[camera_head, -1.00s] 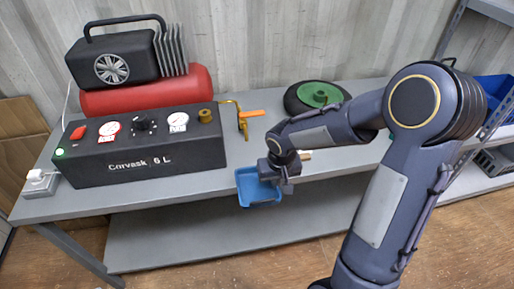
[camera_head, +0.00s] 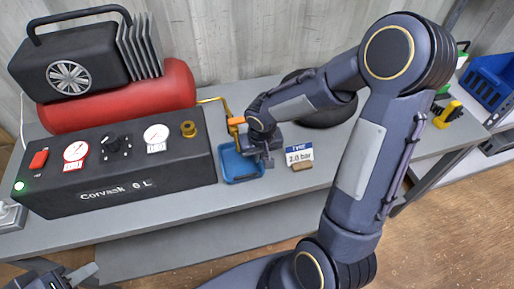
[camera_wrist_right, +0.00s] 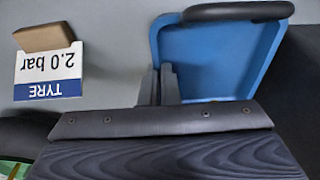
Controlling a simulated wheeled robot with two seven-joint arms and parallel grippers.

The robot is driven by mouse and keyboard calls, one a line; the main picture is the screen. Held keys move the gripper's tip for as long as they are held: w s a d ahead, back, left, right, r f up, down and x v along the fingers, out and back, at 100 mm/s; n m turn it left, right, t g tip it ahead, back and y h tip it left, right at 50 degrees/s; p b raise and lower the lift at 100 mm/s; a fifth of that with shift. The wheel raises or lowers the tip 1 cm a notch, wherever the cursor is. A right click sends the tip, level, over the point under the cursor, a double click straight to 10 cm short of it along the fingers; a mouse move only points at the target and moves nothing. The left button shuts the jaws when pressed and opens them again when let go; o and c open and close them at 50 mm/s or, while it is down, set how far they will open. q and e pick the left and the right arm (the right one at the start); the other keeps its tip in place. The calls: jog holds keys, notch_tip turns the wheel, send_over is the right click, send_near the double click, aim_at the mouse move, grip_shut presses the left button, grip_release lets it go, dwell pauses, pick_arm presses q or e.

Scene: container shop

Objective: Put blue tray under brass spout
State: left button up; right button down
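The blue tray (camera_head: 229,166) is at the bench top beside the black control box, just in front of the brass spout (camera_head: 228,107) with its orange lever (camera_head: 237,121). My right gripper (camera_head: 263,158) is shut on the tray's side wall; in the right wrist view the fingers (camera_wrist_right: 160,85) straddle the wall of the tray (camera_wrist_right: 215,65). The spout's lower end is partly hidden by my right arm, and I cannot tell whether the tray touches the bench. My left gripper (camera_head: 80,275) is partly in view at the bottom left; its opening is unclear.
The black control box (camera_head: 120,170) stands left of the tray, with a red tank (camera_head: 150,97) behind. A "TYRE 2.0 bar" card (camera_head: 299,155) stands right of it. A black wheel (camera_head: 325,110) is partly hidden behind my right arm. The bench front (camera_head: 190,225) is clear.

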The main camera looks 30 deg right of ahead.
jog(key=shift+s+f, duration=0.15)
jog(key=shift+f, duration=0.45)
jog(key=shift+s+a+r, duration=0.2)
jog(key=shift+s+r, duration=0.1)
jog(key=shift+s, duration=0.05)
jog(key=shift+w+d+f, duration=0.1)
jog(key=shift+w+f, duration=0.05)
jog(key=shift+f, duration=0.1)
jog(key=c, duration=1.7)
grip_release()
pick_arm(q)
jog(key=shift+s+f, duration=0.35)
jog(key=shift+f, duration=0.15)
jog(key=shift+r, duration=0.1)
pick_arm(e)
jog(key=shift+r, duration=0.15)
